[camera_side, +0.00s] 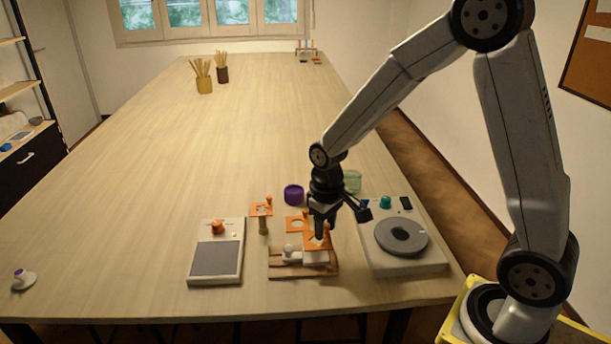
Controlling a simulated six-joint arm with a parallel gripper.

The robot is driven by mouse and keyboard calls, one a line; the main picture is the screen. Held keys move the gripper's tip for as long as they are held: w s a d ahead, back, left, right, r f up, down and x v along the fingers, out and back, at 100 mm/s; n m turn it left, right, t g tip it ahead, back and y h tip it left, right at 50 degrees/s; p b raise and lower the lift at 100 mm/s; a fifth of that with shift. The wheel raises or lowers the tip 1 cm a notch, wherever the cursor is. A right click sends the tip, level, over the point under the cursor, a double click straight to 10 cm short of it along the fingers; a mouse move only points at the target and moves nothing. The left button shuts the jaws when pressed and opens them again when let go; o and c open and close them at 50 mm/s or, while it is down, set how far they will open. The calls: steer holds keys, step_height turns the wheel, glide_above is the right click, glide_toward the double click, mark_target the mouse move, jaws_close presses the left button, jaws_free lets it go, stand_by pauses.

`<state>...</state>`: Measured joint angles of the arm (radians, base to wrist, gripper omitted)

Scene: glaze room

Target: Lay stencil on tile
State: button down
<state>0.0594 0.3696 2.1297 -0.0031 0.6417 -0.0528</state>
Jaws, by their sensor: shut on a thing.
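My gripper (319,234) points down over the front of the table and is shut on an orange stencil (312,245). The stencil is a small flat plate with a cut-out and an upright orange knob at its right. A pale tile (316,258) lies right below it on a wooden board (290,272). The stencil overlaps the tile in this view, and I cannot tell whether they touch. The fingers hide part of the stencil. A second orange stencil (289,225) with a round cut-out lies behind the board.
A third orange stencil (257,210) sits near a small post (263,226). A grey-topped device (216,262) stands left of the board, a wheel unit (407,263) right. A purple jar (293,195) and green jar (353,181) stand behind. The table's left side is mostly clear.

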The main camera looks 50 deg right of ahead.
steer(key=shift+w+f, duration=0.25)
steer(key=shift+f, duration=1.55)
steer(key=shift+f, duration=0.1)
steer(key=shift+c, duration=1.3)
jaws_free()
steer(key=shift+r, duration=6.1)
steer(key=shift+s+f, duration=0.1)
steer(key=s+a+f+t, duration=0.2)
steer(key=s+f, duration=0.4)
steer(key=s, duration=0.3)
steer(key=shift+t, duration=0.3)
